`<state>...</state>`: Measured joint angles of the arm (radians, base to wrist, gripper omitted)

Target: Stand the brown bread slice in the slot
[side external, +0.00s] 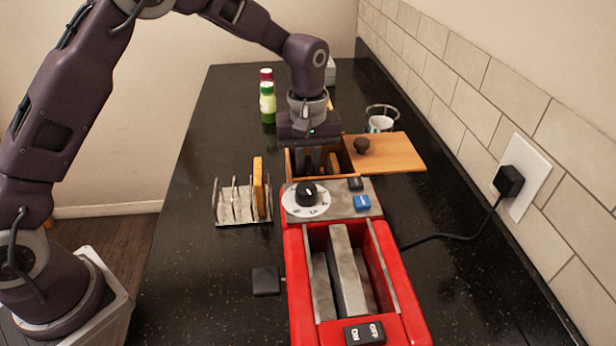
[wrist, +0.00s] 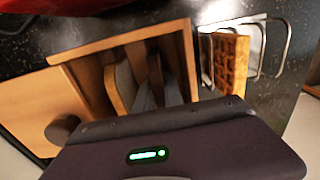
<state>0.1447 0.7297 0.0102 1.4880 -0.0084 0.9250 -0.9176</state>
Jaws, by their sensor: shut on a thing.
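My gripper (side external: 312,160) points down into an open wooden box (side external: 290,163) behind the red toaster. In the wrist view its grey fingers (wrist: 156,92) are inside the box, shut on what looks like the brown bread slice (wrist: 155,72), mostly hidden between them. Another slice with a tan crust (wrist: 113,88) stands in the box beside the fingers; its edge also shows in the side view (side external: 334,161). The red toaster (side external: 408,320) has long slots (side external: 325,285) on top. A wire toast rack (side external: 219,212) stands left of the box, with several slots.
A golden waffle (side external: 259,187) stands in the rack's right end; it shows in the wrist view (wrist: 229,60). The box's wooden lid (side external: 395,153), with a dark knob, lies to the right. Bottles (side external: 267,103) and a cup (side external: 380,124) stand behind. A tiled wall bounds the right.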

